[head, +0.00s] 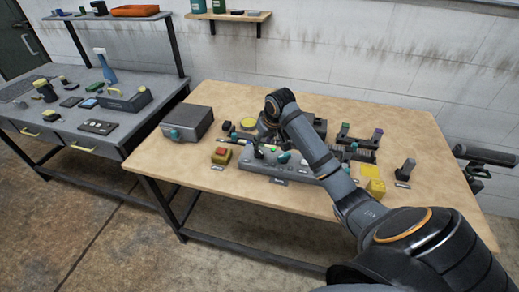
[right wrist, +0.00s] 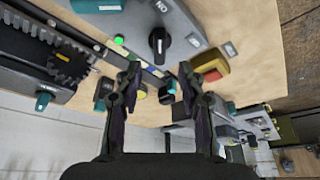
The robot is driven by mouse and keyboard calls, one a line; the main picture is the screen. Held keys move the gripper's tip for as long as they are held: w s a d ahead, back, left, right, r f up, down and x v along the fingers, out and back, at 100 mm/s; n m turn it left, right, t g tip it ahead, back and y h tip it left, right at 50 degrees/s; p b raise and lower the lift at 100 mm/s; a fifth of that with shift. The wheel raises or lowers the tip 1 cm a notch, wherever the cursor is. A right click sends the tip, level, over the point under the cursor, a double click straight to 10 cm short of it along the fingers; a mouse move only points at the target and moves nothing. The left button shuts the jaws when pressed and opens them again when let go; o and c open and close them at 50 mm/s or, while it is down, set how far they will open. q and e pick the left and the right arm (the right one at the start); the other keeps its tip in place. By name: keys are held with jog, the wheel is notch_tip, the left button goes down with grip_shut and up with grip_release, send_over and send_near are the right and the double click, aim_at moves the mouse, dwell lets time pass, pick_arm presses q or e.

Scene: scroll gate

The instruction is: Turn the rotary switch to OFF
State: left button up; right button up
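The rotary switch is a black knob (right wrist: 159,42) with a pale pointer line, on a grey panel (right wrist: 192,14) at the top of the right wrist view. An ON label sits above the knob in that view; a smaller label to its right is unreadable. In the head view the grey panel (head: 290,177) lies on the wooden table, and I cannot make out the knob there. My right gripper (right wrist: 160,88) is open and empty, its fingers apart from the knob. In the head view the right gripper (head: 264,139) is over the panel's left end, partly hidden by my arm. My left gripper is not in view.
A yellow box with a red button (head: 221,156) stands left of the panel. A grey box with a teal knob (head: 187,123) is farther left. A yellow block (head: 375,187) is at the panel's right. The table (head: 210,195) is bare along its front edge.

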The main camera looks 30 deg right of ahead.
aim_at(259, 150)
jog(key=x, duration=0.7)
grip_shut()
